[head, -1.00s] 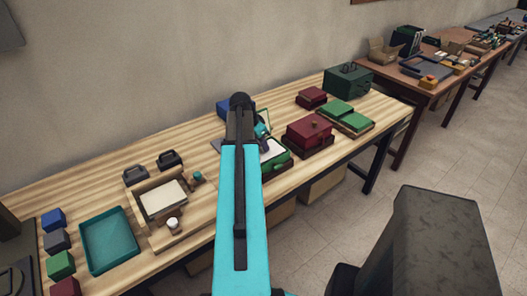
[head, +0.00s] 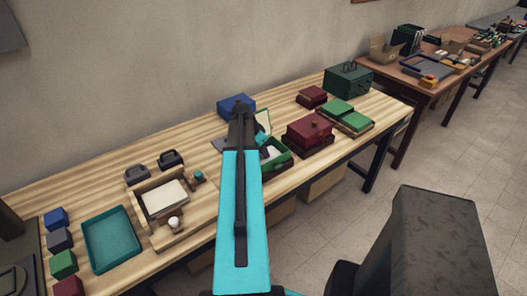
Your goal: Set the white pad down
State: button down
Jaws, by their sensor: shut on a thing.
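My gripper (head: 261,141) shows only in part beyond my cyan arm, low at the open green box (head: 281,166). It is shut on the white pad (head: 271,153), a pale patch inside that box. The fingertips and most of the pad are hidden, so I cannot tell whether the pad touches the box floor. The green box has its lid (head: 264,122) raised at the back. Another white block (head: 165,197) lies in a wooden tray (head: 149,211) at the left.
A dark red box (head: 309,130) stands close to the right of the green box. Green boxes (head: 344,115) and a dark green case (head: 348,79) stand farther right. A blue box (head: 236,103) is behind my arm. A teal tray (head: 111,240) lies at the left.

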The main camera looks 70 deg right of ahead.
jog(key=shift+f, duration=0.15)
jog(key=c, duration=1.8)
grip_release()
jog(key=shift+o, duration=0.2)
jog(key=shift+r, duration=0.2)
jog(key=b+v, duration=0.3)
jog(key=v, duration=0.9)
jog(key=shift+s, duration=0.15)
